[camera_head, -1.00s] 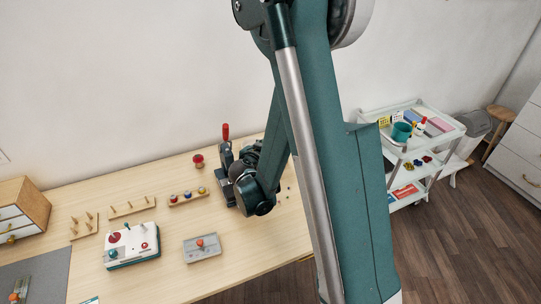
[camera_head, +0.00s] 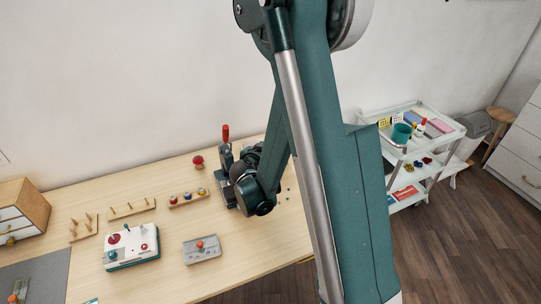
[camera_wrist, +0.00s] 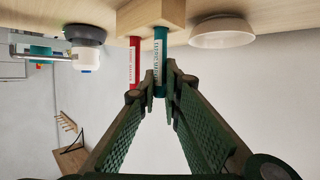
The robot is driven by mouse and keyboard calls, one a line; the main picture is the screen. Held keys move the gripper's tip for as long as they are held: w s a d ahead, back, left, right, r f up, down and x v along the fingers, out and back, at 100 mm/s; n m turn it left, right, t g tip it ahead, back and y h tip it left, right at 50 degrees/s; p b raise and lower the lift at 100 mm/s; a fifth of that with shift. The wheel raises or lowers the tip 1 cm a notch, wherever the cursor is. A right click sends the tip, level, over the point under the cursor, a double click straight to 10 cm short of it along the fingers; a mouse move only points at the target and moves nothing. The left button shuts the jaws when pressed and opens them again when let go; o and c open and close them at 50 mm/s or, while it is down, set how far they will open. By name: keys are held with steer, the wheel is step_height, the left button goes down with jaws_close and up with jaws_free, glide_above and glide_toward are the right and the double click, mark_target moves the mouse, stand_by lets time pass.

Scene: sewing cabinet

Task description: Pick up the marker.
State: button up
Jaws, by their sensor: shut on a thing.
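In the wrist view, where the table lies at the top, a teal marker (camera_wrist: 159,58) with a white printed label has one end in a wooden block (camera_wrist: 150,14). A red marker (camera_wrist: 134,62) is beside it in the same block. My gripper (camera_wrist: 162,82) has its fingertips closed around the free end of the teal marker. The red marker is just left of the fingers. In the head view my arm hides the fingertips and both markers.
A pale bowl (camera_wrist: 222,28) is close right of the block. A dark round object (camera_wrist: 84,34) is to the left. A white cart (camera_head: 420,125) stands right.

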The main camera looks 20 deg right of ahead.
steer(key=shift+r, duration=0.1)
steer(key=shift+r+p, duration=1.4)
steer(key=shift+r, duration=3.5)
steer(key=shift+r, duration=0.15)
